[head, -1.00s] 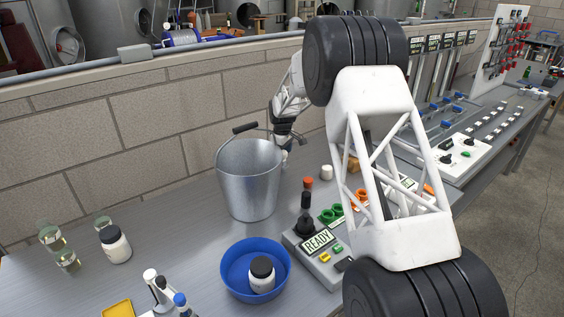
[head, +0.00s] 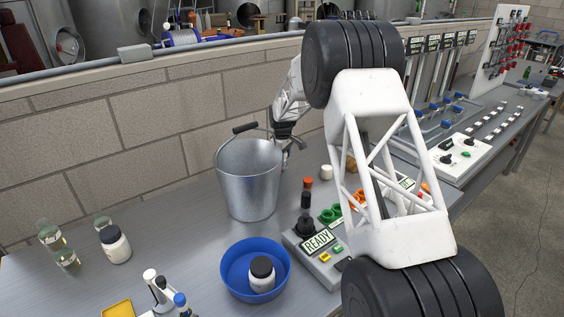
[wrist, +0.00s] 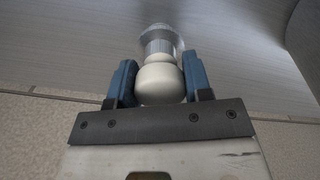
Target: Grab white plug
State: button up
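In the wrist view, a rounded, cream-white plug (wrist: 160,83) with a grey ribbed collar and a shiny clear-looking end sits between the two blue finger pads of my gripper (wrist: 160,88). Both pads lie close against its sides, and I see no clear gap. In the head view, my gripper (head: 289,142) is behind the right rim of the metal bucket (head: 248,185), near the wall. The plug is small and mostly hidden there. I cannot tell whether it touches the bench.
The bucket, with its raised handle, stands close beside my gripper. A small white cylinder (head: 326,171) and a control box (head: 322,258) are to the right. A blue bowl (head: 228,284) holds a jar (head: 262,279). The brick wall (head: 130,135) runs behind the bench.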

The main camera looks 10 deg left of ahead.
jog(key=c, duration=0.4)
jog(key=shift+r, duration=5.05)
